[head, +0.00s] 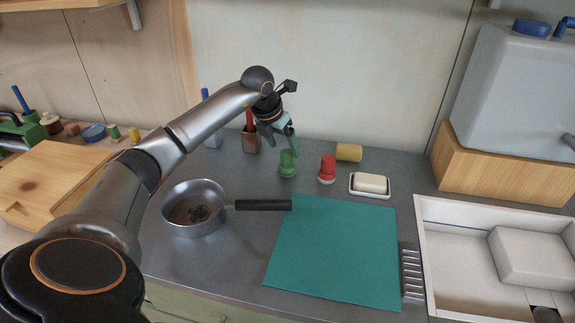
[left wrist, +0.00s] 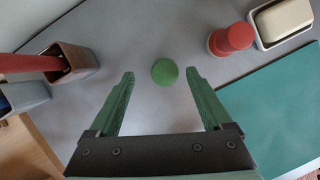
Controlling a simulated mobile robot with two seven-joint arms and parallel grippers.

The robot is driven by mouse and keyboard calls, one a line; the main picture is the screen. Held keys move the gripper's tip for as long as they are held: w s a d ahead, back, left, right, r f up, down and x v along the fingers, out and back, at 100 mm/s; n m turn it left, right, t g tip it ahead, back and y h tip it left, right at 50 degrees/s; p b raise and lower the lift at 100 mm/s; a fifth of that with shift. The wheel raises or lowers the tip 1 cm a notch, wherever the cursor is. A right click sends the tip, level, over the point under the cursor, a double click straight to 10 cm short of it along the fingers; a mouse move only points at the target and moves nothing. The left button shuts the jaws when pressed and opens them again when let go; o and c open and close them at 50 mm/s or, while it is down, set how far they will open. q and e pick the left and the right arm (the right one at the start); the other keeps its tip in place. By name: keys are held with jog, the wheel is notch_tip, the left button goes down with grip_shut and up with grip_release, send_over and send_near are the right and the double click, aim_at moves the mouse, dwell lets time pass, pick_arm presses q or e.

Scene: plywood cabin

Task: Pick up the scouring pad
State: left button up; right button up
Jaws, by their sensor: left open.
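No thing is plainly a scouring pad; the yellow rounded block (head: 349,152) lying at the back of the counter looks most like one, but I cannot tell for sure. It does not show in the left wrist view. My left gripper (head: 281,138) is open and empty, pointing down above the back of the counter, left of the yellow block. A green shaker-like piece (head: 287,164) stands just below it in the head view. In the left wrist view its round green top (left wrist: 165,72) appears between the open fingers (left wrist: 161,74). My right gripper is out of view.
A red-topped shaker (head: 327,168) and a white soap dish (head: 370,193) stand near the yellow block. A pan (head: 195,222) lies left of a teal mat (head: 335,260). A brown holder (head: 251,142) is behind left. A sink (head: 450,240) is at right.

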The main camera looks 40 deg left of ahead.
aim_at(290, 160)
pick_arm(q)
jog(key=x, duration=0.6)
jog(key=shift+d+f, duration=0.25)
jog(key=shift+d, duration=0.05)
jog(key=shift+r, duration=0.1)
grip_shut()
dwell(0.3)
